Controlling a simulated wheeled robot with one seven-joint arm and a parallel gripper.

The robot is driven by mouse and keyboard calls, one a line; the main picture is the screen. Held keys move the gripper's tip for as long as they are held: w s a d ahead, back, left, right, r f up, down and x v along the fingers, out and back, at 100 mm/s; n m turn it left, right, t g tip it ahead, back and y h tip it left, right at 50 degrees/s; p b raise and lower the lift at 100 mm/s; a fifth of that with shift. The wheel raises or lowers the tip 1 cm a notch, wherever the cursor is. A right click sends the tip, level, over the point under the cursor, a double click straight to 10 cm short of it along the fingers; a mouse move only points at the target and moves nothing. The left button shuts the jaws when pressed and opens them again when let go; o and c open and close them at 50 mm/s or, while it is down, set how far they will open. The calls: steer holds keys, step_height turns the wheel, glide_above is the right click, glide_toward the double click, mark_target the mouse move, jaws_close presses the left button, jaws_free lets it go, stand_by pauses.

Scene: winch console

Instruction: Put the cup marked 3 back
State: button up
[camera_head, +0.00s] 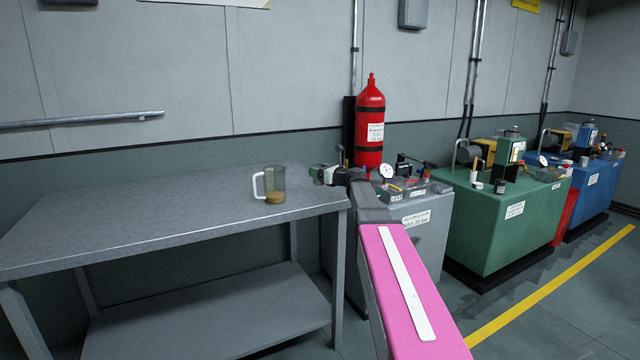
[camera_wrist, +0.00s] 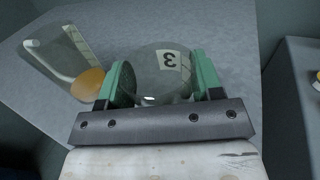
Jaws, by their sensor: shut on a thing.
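A clear round cup marked 3 (camera_wrist: 148,62) sits between the two green fingers of my gripper (camera_wrist: 163,84) in the wrist view. Its white label with a black 3 faces up toward the camera. My gripper is shut on this cup. In the head view my gripper (camera_head: 326,175) is over the right end of the grey metal table (camera_head: 150,222). The cup cannot be made out clearly there, and I cannot tell whether it touches the tabletop.
A clear jug (camera_head: 275,181) with a white handle and amber liquid stands on the table, left of my gripper; it also shows in the wrist view (camera_wrist: 65,58). A grey cabinet (camera_head: 418,238) and red cylinder (camera_head: 370,115) stand right of the table. The table's left part is clear.

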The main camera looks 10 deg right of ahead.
steer(key=shift+f, duration=2.05)
steer(key=shift+f, duration=0.1)
steer(key=o, duration=1)
steer(key=shift+c, duration=0.2)
steer(key=shift+s+d, duration=0.15)
steer(key=shift+s, duration=0.15)
steer(key=v, duration=1.1)
steer(key=shift+d, duration=0.15)
steer(key=shift+s, duration=0.1)
